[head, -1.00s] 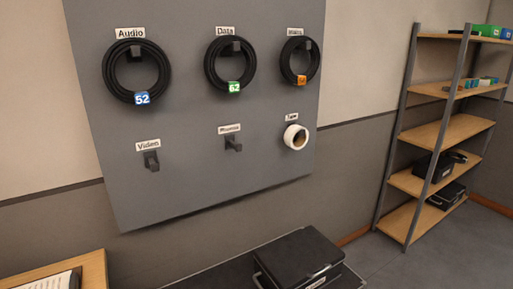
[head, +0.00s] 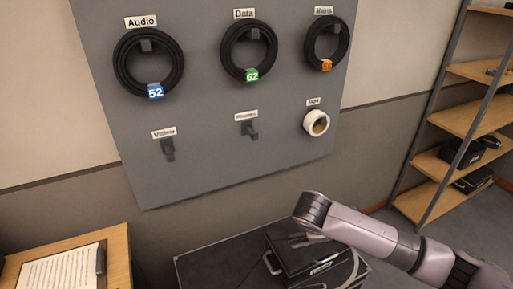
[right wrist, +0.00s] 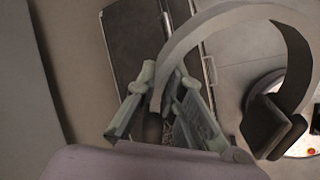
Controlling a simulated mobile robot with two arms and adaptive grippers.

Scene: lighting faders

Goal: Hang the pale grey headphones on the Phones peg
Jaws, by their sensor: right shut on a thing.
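The Phones peg (head: 252,134) is a dark, empty hook under its label, in the middle of the lower row on the grey board. My right gripper (head: 305,240) is below and right of it, over the black case. In the right wrist view my right gripper (right wrist: 163,85) is shut on the pale grey headphones (right wrist: 200,32), at one end of the band. The band arches to the right, with a dark ear pad (right wrist: 270,127) hanging free. In the head view only a pale strip of the headphones (head: 354,267) shows beneath my arm. My left gripper is not in view.
Cable coils hang from the Audio (head: 120,75), Data (head: 228,57) and Mains (head: 309,48) pegs. A white tape roll (head: 316,122) hangs right of the Phones peg; the Video peg (head: 168,150) is empty. A black case (head: 290,262) lies below the board.

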